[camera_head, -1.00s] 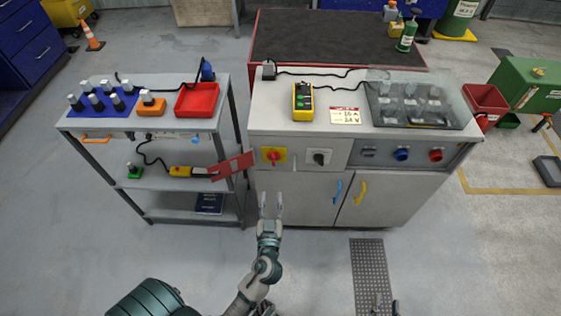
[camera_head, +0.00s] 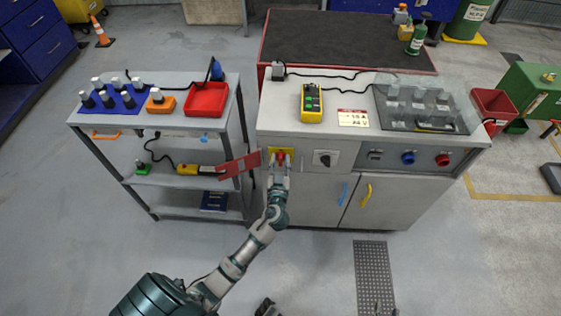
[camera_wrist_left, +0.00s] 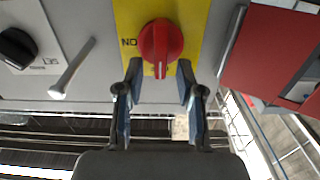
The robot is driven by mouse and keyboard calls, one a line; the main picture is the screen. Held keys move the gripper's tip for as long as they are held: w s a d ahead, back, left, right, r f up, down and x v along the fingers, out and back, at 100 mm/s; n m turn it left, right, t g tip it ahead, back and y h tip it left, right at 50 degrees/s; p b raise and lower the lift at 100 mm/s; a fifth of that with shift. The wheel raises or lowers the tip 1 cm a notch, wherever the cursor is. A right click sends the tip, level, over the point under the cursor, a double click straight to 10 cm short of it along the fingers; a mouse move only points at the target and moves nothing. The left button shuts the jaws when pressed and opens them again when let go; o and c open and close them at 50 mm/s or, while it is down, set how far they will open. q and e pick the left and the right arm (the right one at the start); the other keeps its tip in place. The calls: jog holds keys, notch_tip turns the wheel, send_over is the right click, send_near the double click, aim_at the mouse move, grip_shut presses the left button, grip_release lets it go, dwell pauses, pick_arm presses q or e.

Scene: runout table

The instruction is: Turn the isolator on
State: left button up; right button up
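The isolator is a red rotary knob (camera_head: 281,155) on a yellow plate (camera_head: 273,152) at the left of the grey cabinet front. In the left wrist view the knob (camera_wrist_left: 160,42) has its white-marked end pointing down, with lettering reading "NO" to its left. My left gripper (camera_head: 280,166) is at the knob. In the left wrist view its fingers (camera_wrist_left: 160,80) are apart, either side of the knob's marked end; contact cannot be told.
A red flap (camera_head: 240,164) sticks out just left of the isolator. A black rotary switch (camera_head: 325,159) sits to its right. A yellow control box (camera_head: 312,103) lies on the cabinet top. A grey shelf trolley (camera_head: 180,131) stands at left. The floor in front is mostly clear.

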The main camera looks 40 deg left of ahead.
pick_arm(q)
grip_shut()
